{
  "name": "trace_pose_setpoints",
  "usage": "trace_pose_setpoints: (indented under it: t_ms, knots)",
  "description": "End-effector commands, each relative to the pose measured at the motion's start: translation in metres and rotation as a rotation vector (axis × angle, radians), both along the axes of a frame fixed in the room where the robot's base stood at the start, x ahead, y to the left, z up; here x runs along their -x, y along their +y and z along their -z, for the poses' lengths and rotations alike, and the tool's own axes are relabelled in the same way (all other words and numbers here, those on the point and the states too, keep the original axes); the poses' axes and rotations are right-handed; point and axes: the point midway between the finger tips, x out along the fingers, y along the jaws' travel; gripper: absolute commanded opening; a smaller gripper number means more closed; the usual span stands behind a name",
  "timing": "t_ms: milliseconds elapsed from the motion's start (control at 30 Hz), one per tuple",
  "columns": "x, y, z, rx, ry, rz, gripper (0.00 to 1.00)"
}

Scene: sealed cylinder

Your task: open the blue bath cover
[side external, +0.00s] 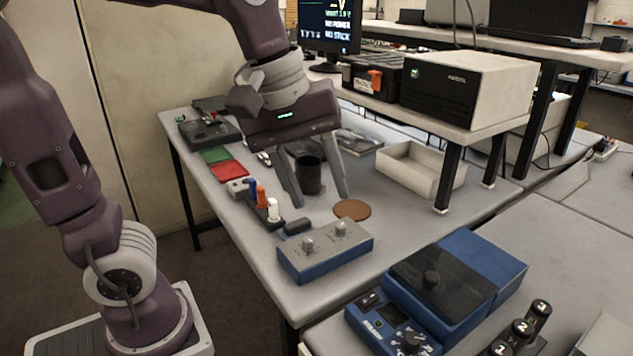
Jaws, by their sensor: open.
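The blue bath (497,262) stands at the lower right, with a control panel and dial (410,338) on its front. Its dark cover (445,277) lies flat over the left part of the top and looks closed. My gripper (321,200) points down over the left table, well to the left of and behind the bath. Its two fingers are apart, and a black cup (308,176) shows between them. I cannot tell whether the cup is between the fingers or behind them.
A grey-blue box with two knobs (325,254) stands between my gripper and the bath. A brown disc (351,209) lies near the fingers. Numbered black cylinders (520,332) stand right of the bath. A white tray (418,170) and shelf legs (448,180) are behind.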

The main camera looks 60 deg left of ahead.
Motion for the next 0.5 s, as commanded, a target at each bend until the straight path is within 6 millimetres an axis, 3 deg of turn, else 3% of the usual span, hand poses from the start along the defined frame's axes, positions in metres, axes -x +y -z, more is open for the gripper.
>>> trace_pose_setpoints:
  t_ms: [300,367,500]
  knots:
    - [-0.007,-0.002,0.001,-0.019,0.005,0.042,0.47]
    - [-0.024,-0.009,0.003,-0.074,0.019,0.179,0.47]
    - [-0.094,-0.042,0.027,-0.248,0.079,0.785,0.47]
